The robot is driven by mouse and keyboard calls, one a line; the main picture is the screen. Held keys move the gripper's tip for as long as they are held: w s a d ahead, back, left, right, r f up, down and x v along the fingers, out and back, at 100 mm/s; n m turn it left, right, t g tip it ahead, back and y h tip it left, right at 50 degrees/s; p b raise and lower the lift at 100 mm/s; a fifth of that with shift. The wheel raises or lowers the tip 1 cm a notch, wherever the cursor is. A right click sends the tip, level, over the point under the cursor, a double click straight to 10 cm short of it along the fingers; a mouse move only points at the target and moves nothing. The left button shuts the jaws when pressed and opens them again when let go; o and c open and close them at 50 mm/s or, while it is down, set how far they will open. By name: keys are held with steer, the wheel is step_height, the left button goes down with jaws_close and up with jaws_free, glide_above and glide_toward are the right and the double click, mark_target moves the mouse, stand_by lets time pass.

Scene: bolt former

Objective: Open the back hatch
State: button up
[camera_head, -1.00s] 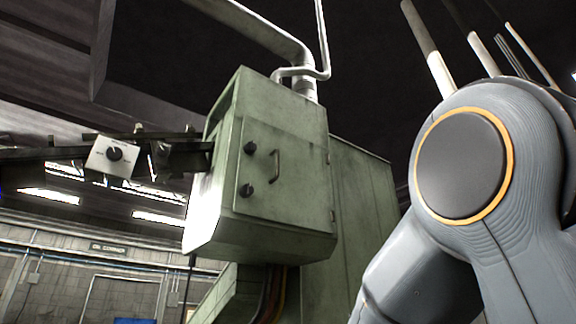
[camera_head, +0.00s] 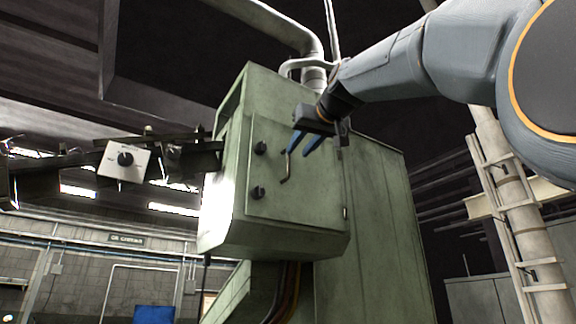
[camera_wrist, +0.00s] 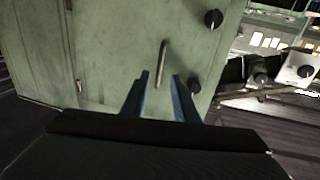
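The back hatch (camera_head: 315,201) is a green panel door on the machine's raised box, and it looks shut. It carries a bent metal handle (camera_head: 287,168) and two black knobs, an upper one (camera_head: 261,148) and a lower one (camera_head: 258,192). My gripper (camera_head: 302,146), with blue fingers, is in front of the hatch by the handle's upper end. In the wrist view, the handle (camera_wrist: 162,64) stands beyond the fingertips (camera_wrist: 160,76), roughly between them. The fingers are apart with nothing between them. Whether a finger touches the handle cannot be told.
A grey control box with a black knob (camera_head: 125,160) juts out left of the machine. A pipe (camera_head: 270,22) rises above the machine. A ladder-like frame (camera_head: 510,200) stands at the right. Part of the hatch's upper right is hidden behind my arm.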

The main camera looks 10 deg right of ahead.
mark_target(289, 162)
steer(key=w+p, duration=0.1)
steer(key=w, duration=0.1)
steer(key=w+p, duration=0.1)
steer(key=w, duration=0.2)
steer(key=w+a+p, duration=0.1)
steer(key=w, duration=0.1)
steer(key=shift+w+p, duration=0.3)
steer(key=shift+p, duration=0.05)
jaws_close()
